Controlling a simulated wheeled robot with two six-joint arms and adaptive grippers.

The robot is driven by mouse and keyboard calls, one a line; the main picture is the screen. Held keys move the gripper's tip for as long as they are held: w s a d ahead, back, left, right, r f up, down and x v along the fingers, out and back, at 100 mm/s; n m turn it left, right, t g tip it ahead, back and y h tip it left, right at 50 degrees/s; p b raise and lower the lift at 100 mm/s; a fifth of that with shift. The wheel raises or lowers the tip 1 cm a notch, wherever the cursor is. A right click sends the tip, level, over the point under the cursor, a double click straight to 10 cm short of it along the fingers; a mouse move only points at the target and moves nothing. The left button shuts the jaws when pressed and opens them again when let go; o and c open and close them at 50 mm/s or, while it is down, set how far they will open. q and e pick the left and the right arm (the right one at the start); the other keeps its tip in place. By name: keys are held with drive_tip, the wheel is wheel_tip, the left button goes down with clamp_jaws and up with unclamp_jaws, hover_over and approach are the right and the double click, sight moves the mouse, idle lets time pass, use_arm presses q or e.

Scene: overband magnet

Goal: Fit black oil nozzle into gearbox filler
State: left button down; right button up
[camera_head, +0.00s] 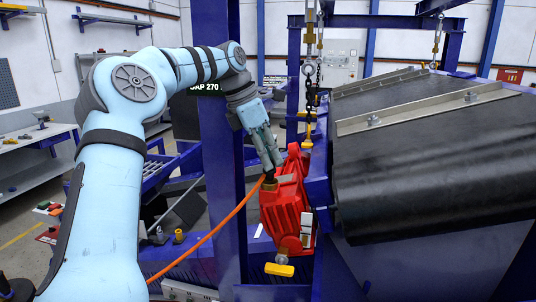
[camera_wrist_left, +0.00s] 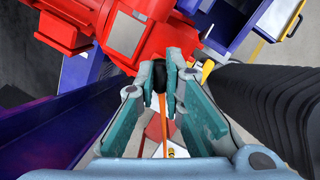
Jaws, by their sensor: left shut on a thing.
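The red gearbox (camera_head: 285,205) hangs beside the blue frame in the middle of the head view. It also fills the upper part of the left wrist view (camera_wrist_left: 130,35). My left gripper (camera_head: 269,172) is at the top of the gearbox, pointing down. It is shut on the black oil nozzle (camera_wrist_left: 158,78), which has an orange hose (camera_head: 215,230) trailing from it to the lower left. The nozzle tip (camera_head: 268,186) is at or very near the gearbox top. The filler opening is hidden, so I cannot tell whether the nozzle is inside it. My right gripper is not in view.
A large black belt drum (camera_head: 430,150) stands close on the right. A blue post (camera_head: 222,150) rises behind my left arm. Chains (camera_head: 309,75) hang above the gearbox. A yellow part (camera_head: 279,269) sits below it. A workbench (camera_head: 30,145) stands at the far left.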

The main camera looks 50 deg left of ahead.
use_arm(q)
drive_tip(key=shift+f+b, duration=0.55)
drive_tip(key=shift+f, duration=0.35)
drive_tip(key=c, duration=1.6)
unclamp_jaws()
drive_tip(key=v, duration=0.7)
drive_tip(key=shift+s+r, duration=0.15)
drive_tip(key=shift+r, duration=0.2)
drive_tip(key=shift+o, duration=0.9)
drive_tip(key=o, duration=1.2)
drive_tip(key=shift+a+f, duration=0.1)
